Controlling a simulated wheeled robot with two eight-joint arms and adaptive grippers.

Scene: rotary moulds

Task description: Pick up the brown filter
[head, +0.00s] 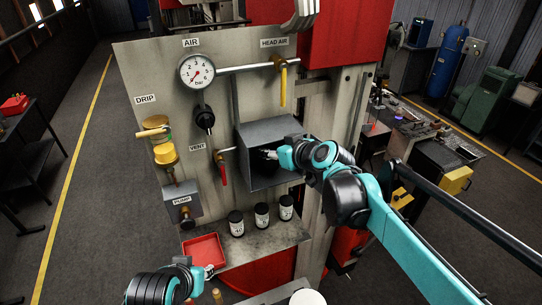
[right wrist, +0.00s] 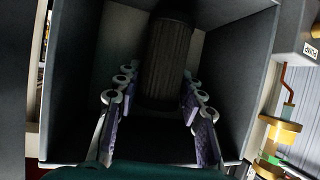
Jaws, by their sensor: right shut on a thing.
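The brown filter (right wrist: 166,58) is a dark, ribbed cylinder inside the open grey box (head: 244,141). In the right wrist view it stands between the two fingers of my right gripper (right wrist: 158,100), which is shut on it. In the head view my right gripper (head: 268,154) reaches into the box from the right, and the filter is hard to make out in the shadow there. My left gripper (head: 208,272) is low at the bottom left, beside the red tray, mostly hidden by its own arm; its fingers are not clear.
Several levers and a gauge (head: 197,71) are on the panel; the red vent lever (head: 221,170) hangs just left of the box. Three dark jars (head: 261,215) stand on the shelf below the box. A red tray (head: 204,252) lies at the shelf's left.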

